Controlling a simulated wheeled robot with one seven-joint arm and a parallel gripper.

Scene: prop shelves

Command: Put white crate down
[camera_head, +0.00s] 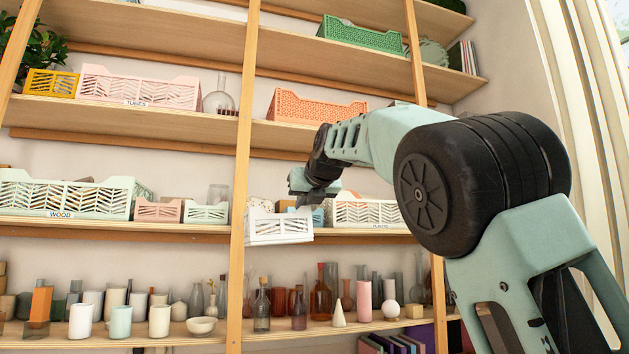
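The small white crate (280,229) shows near the centre, at the height of the middle shelf, just right of a wooden upright. It looks slightly tilted, and its front overlaps the shelf's front edge in the picture. My gripper (306,203) reaches in from the right and is at the crate's right rear rim. It appears shut on that rim, though the fingertips are small and partly hidden. I cannot tell whether the crate's bottom touches the shelf.
A larger white crate (371,213) stands close on the right, with a small blue crate (318,216) between. The wooden upright (243,150) is close on the left. Several bottles, vases and a white cone (338,314) crowd the shelf below. An orange crate (312,107) sits above.

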